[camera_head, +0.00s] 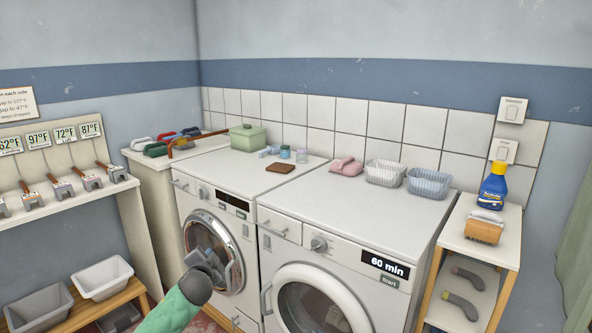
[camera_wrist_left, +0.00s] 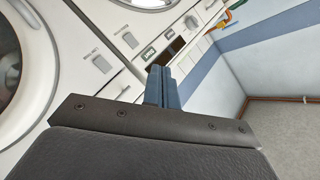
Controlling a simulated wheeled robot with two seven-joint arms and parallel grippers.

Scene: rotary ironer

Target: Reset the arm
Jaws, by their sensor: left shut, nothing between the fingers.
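My left gripper (camera_head: 207,265) is raised in front of the left washing machine (camera_head: 223,173), over its round door in the head view. Its green arm comes in from the bottom. In the left wrist view the two blue-grey fingers (camera_wrist_left: 162,88) lie together, shut and empty. The wrist view is tilted and shows the machine fronts behind the fingers. The head view does not let me tell whether the gripper touches the door. My right gripper is in neither view.
The right machine (camera_head: 350,215) shows "60 min". Several small items and baskets (camera_head: 385,172) sit on top. A shelf (camera_head: 478,245) with a blue bottle (camera_head: 493,186) stands at right. Grey and white bins (camera_head: 103,278) are at lower left, below a rack of irons (camera_head: 60,188).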

